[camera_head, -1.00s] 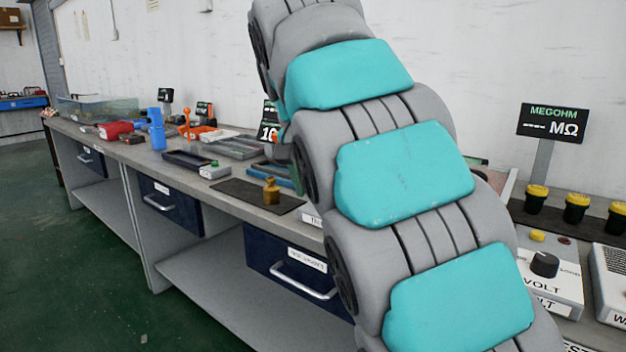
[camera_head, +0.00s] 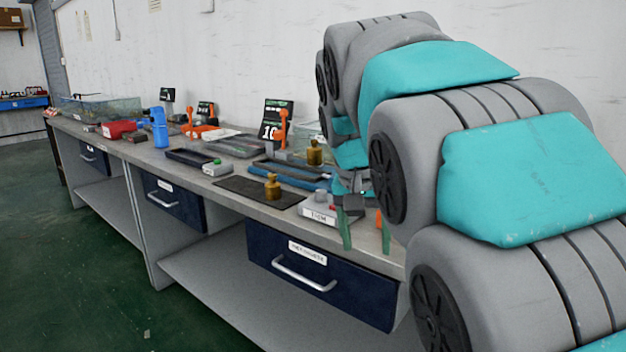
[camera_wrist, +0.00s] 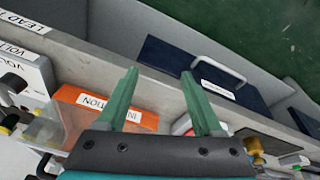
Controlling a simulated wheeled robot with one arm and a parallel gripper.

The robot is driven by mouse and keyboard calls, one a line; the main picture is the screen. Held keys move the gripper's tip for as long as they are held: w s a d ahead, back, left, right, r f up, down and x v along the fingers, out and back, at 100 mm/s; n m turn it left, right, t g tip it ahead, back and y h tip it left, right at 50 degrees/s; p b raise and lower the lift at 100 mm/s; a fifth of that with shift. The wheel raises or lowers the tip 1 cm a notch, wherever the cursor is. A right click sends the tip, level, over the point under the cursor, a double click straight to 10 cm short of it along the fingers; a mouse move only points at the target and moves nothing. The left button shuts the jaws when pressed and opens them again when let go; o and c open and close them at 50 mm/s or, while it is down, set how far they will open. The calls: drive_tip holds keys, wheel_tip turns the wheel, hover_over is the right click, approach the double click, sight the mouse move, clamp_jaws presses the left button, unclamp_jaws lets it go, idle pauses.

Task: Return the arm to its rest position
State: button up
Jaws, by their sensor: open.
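My gripper (camera_head: 366,232) shows in the head view at the bench's front edge, with its two green fingers pointing down and apart. In the wrist view my gripper (camera_wrist: 160,98) is open, with nothing between the fingertips. Beneath it lie the bench's front edge and an orange box (camera_wrist: 88,105) with a label ending in "TION". My arm's grey and teal links fill the right of the head view and hide the bench behind them.
The grey bench (camera_head: 228,205) runs along the wall. Near my gripper are a labelled white box (camera_head: 318,212), a brass weight (camera_head: 272,187) on a dark mat (camera_head: 240,191), and a blue drawer (camera_head: 320,278). The green floor (camera_head: 90,270) in front is clear.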

drive_tip(key=s+d+f+n+g+y, duration=0.1)
drive_tip(key=s+d+f+n+g, duration=0.1)
drive_tip(key=s+f, duration=0.9)
drive_tip(key=s+d+f+n+g, duration=0.1)
drive_tip(key=s+d+f, duration=0.3)
drive_tip(key=s+f, duration=0.7)
drive_tip(key=s+g, duration=0.1)
drive_tip(key=s, duration=0.6)
drive_tip(key=shift+f+n+y, duration=0.25)
drive_tip(key=shift+n+y, duration=0.15)
